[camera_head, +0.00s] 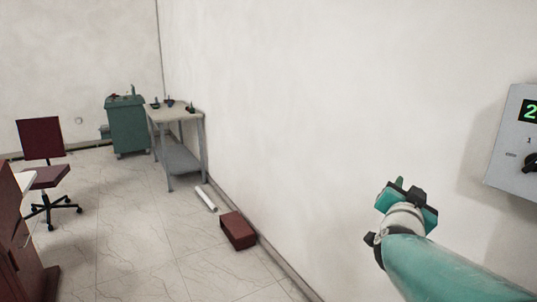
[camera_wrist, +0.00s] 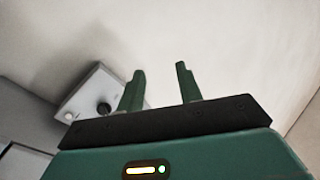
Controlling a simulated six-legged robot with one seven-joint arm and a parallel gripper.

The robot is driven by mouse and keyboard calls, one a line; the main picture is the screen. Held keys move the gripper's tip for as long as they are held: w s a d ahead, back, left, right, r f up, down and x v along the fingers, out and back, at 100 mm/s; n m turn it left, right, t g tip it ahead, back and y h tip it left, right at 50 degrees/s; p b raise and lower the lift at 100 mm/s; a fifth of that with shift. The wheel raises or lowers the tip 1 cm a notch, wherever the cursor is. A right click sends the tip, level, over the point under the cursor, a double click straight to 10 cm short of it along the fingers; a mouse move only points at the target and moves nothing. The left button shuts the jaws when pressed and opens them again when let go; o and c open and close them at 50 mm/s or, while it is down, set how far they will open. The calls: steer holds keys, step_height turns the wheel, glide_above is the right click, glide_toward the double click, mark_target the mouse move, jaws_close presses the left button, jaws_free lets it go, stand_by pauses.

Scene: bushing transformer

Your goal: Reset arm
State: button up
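My gripper (camera_head: 404,187) is at the end of my teal arm, at the lower right of the head view, in front of the bare white wall. In the wrist view its two green fingers (camera_wrist: 160,80) stand apart with a gap between them. Nothing is held in the gap. A grey control box (camera_head: 517,140) with a green digital display and a black knob is on the wall at the right edge of the head view. A grey box with a dark knob (camera_wrist: 103,108) also shows behind the left finger in the wrist view.
A red box (camera_head: 238,230) and a white cylinder (camera_head: 206,198) lie on the floor along the wall. A grey table (camera_head: 178,113) with small tools and a green cabinet (camera_head: 127,127) stand at the back. A dark red chair (camera_head: 45,165) is at left. The middle floor is clear.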

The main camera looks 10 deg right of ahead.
steer(key=s+a+f+n+g+y, duration=0.1)
steer(key=a+f+n+y, duration=0.15)
steer(key=a, duration=0.25)
steer(key=s+a+f+n+y, duration=0.2)
steer(key=a+n+y, duration=0.15)
steer(key=a, duration=0.25)
steer(key=s+a+f+n+g+y, duration=0.1)
steer(key=a+f+n+y, duration=0.15)
steer(key=a+y, duration=0.2)
steer(key=s+a+f+n+g, duration=0.1)
steer(key=s+a+f+g, duration=0.2)
steer(key=s, duration=0.5)
steer(key=s+a+f+n+g, duration=0.2)
steer(key=s+a+f+g, duration=0.1)
steer(key=s+f, duration=0.3)
steer(key=shift+s+a+g+y, duration=0.35)
steer(key=shift+s+g, duration=0.25)
steer(key=shift+s, duration=0.3)
steer(key=shift+d, duration=0.2)
